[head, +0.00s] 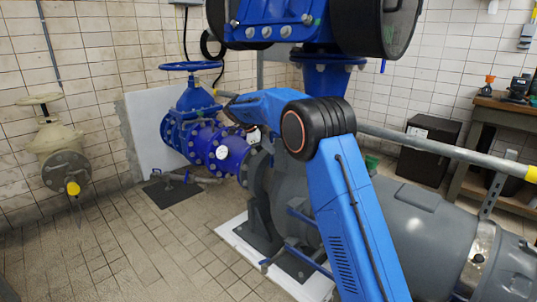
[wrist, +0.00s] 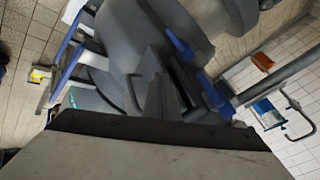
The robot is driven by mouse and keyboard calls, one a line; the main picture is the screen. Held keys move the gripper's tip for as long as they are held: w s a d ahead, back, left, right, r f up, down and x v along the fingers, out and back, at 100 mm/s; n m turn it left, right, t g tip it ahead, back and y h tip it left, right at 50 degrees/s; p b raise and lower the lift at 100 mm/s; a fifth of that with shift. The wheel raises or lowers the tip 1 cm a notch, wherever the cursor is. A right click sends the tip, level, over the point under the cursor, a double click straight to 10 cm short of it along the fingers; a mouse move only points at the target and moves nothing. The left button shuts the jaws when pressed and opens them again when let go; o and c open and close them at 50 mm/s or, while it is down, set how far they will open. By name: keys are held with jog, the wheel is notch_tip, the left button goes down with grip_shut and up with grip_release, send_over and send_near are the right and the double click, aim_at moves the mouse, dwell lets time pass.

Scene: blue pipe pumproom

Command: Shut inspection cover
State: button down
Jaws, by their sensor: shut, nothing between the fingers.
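I cannot pick out the inspection cover for certain in either view. The grey pump and motor body (head: 400,215) fills the right of the head view, with a raised rectangular plate (head: 416,197) on top. My blue arm stands in front of the pump and hides part of it. Its far end reaches left and down, towards the blue flanged pipe, and the fingertips are hard to make out there. In the wrist view my gripper (wrist: 158,98) is shut and empty, in front of the grey pump casing (wrist: 125,45). I cannot tell whether it touches the casing.
A blue valve with a handwheel (head: 188,67) stands at the back left. A cream valve (head: 53,140) is on the left wall. Large blue piping (head: 270,20) hangs overhead. A workbench (head: 490,105) and dark cabinet (head: 430,148) are at right. The tiled floor (head: 120,250) at left is clear.

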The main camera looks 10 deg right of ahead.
jog(key=shift+w+d, duration=0.65)
jog(key=shift+w, duration=0.35)
jog(key=shift+w+d, duration=0.6)
jog(key=shift+w, duration=0.4)
